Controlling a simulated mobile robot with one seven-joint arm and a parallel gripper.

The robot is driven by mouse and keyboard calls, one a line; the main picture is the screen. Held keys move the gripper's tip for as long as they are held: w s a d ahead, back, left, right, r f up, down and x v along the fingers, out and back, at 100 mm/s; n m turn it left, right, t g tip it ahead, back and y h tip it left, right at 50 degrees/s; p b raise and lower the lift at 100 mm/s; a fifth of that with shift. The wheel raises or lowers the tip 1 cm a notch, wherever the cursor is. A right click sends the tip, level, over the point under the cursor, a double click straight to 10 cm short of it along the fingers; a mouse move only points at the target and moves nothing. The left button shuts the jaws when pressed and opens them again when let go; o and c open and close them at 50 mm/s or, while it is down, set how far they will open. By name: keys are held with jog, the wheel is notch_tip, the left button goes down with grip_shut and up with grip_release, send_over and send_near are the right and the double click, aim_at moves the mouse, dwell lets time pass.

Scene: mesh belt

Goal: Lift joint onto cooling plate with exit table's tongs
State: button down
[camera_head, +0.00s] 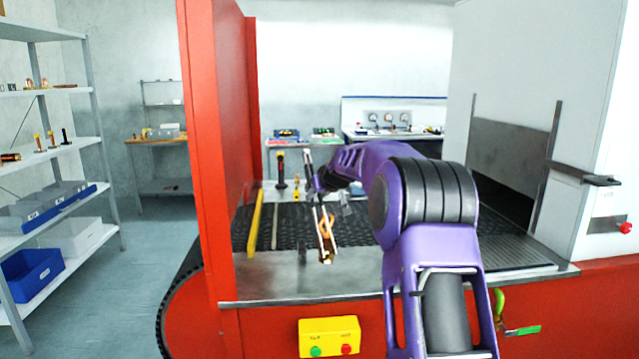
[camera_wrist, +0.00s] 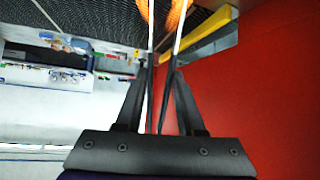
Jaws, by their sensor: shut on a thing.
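My gripper (camera_wrist: 160,72) is shut on the tongs (camera_wrist: 152,35), whose two thin metal arms run away from it in the wrist view. In the head view, my gripper (camera_head: 318,184) is over the mesh belt (camera_head: 355,228), with the tongs (camera_head: 316,218) pointing toward the front edge. A copper-orange joint (camera_head: 327,240) is at the tongs' tips, near the steel front ledge (camera_head: 275,284). Orange also shows blurred beside the tongs' arms at the top of the wrist view. I cannot tell whether the tips grip the joint, or which surface is the cooling plate.
A yellow bar (camera_head: 254,222) lies along the belt's left side, by a tall red panel (camera_head: 215,130). A ribbed dark surface (camera_head: 515,252) lies at the right, below the machine opening. A yellow button box (camera_head: 329,337) is on the front. Shelves (camera_head: 60,150) stand far left.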

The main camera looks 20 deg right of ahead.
jog(key=s+a+f, duration=0.6)
jog(key=s+f, duration=0.6)
jog(key=s+a+f, duration=0.6)
jog(key=s+f, duration=0.6)
jog(key=shift+s+a+f+h, duration=0.3)
jog(key=shift+s+a+f, duration=0.05)
jog(key=shift+s+a, duration=0.05)
jog(key=shift+d+m, duration=0.2)
jog(key=shift+m, duration=0.1)
